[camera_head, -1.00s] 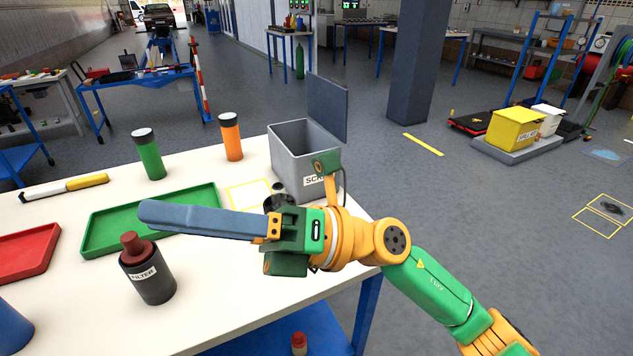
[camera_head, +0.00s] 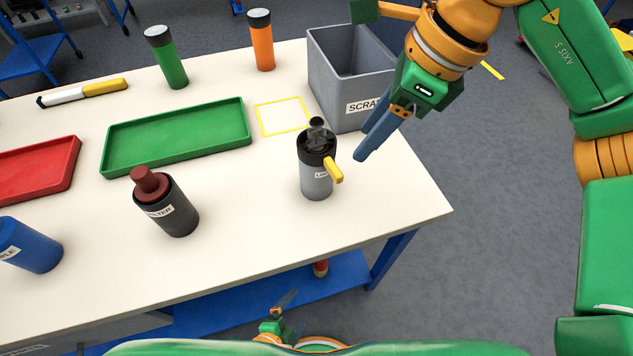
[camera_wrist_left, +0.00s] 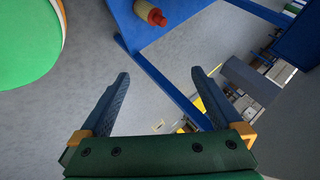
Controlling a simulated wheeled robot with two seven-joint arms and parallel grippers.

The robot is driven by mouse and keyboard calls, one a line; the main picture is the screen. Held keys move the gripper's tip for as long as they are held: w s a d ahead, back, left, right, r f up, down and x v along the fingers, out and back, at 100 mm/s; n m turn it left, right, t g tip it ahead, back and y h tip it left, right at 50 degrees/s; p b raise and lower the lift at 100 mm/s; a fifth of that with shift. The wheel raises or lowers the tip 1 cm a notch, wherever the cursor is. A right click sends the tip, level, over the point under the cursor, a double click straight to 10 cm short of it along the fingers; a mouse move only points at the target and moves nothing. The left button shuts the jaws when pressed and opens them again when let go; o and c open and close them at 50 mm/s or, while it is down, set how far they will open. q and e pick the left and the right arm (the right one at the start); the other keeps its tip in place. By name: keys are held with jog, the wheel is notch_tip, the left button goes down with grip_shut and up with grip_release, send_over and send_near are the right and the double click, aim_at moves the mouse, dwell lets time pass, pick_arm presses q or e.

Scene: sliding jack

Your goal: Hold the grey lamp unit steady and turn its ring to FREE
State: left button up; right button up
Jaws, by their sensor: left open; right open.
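The grey lamp unit (camera_head: 316,182) stands upright on the white table near its right end. It has a black ring with a yellow lever (camera_head: 334,170) pointing to the front right, and a dark clear top. Its label is partly hidden by the lever. My right gripper (camera_head: 364,154) is open just right of the lamp unit, fingers pointing down left, apart from it. My left gripper (camera_head: 284,300) is low, in front of the table edge, away from the unit. In the left wrist view its open fingers (camera_wrist_left: 160,75) have nothing between them.
A grey scrap bin (camera_head: 340,95) stands behind the unit, next to a yellow outlined square (camera_head: 283,116). A green tray (camera_head: 180,135), red tray (camera_head: 35,170) and dark filter canister (camera_head: 172,213) are to the left. A red-topped item (camera_head: 320,268) lies on the blue lower shelf.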

aim_at(314, 184)
pick_arm(q)
jog(key=w+d+r+m+t+h, duration=0.1)
jog(key=d+r+m+h, duration=0.3)
jog(key=r, duration=0.4)
jog(key=d+r+m+t+h, duration=0.1)
jog(key=d+r+m+t, duration=0.1)
jog(key=d+r+m, duration=0.55)
jog(key=w+d+r+m+t+h, duration=0.1)
jog(key=d+r+m+h, duration=0.2)
jog(key=r, duration=0.7)
jog(key=w+a+m+t+y, duration=0.2)
jog(key=w+a+y, duration=0.1)
jog(key=w, duration=0.1)
jog(key=w+a+r+m+t+y, duration=0.1)
jog(key=w+a+m+t+y, duration=0.1)
jog(key=w, duration=0.3)
jog(key=w+a+r+m+t+y, duration=0.1)
jog(key=w+a+m+y, duration=0.1)
jog(key=w+a+y, duration=0.2)
jog(key=shift+w+a+r+m+t, duration=0.1)
jog(key=shift+w+a+m+t, duration=0.25)
jog(key=shift+w+a, duration=0.3)
jog(key=w, duration=0.4)
jog(key=w+d, duration=0.1)
jog(key=w, duration=0.1)
jog(key=shift+w+d, duration=0.1)
jog(key=shift+w, duration=0.15)
jog(key=shift+s, duration=0.1)
jog(key=c, duration=1.4)
